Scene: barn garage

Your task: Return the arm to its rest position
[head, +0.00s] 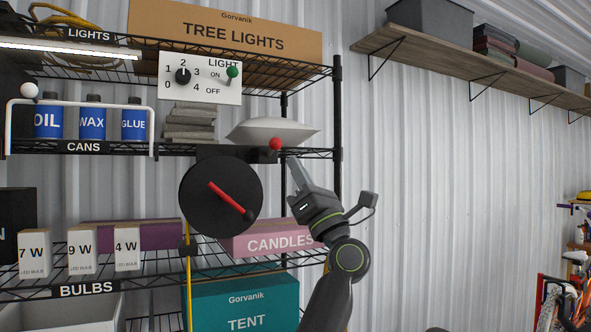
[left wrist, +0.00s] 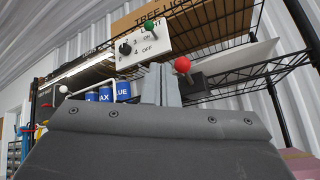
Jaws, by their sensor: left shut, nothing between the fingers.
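My left gripper (head: 294,166) is raised in front of the wire shelf, its arm coming up from the bottom of the head view. Its fingers are together and empty, pointing up and left, just below right of a red ball knob (head: 275,144). In the left wrist view the closed fingers (left wrist: 160,84) stand upright to the left of the red knob (left wrist: 182,65). I cannot tell whether they touch it. My right gripper is in neither view.
A black disc with a red lever (head: 228,198) hangs left of my gripper. A light panel (head: 200,77), cans behind a white bar (head: 80,102), bulb boxes and a candles box (head: 270,240) are on the rack. Bare wall (head: 450,200) lies right, below a wooden shelf (head: 480,73).

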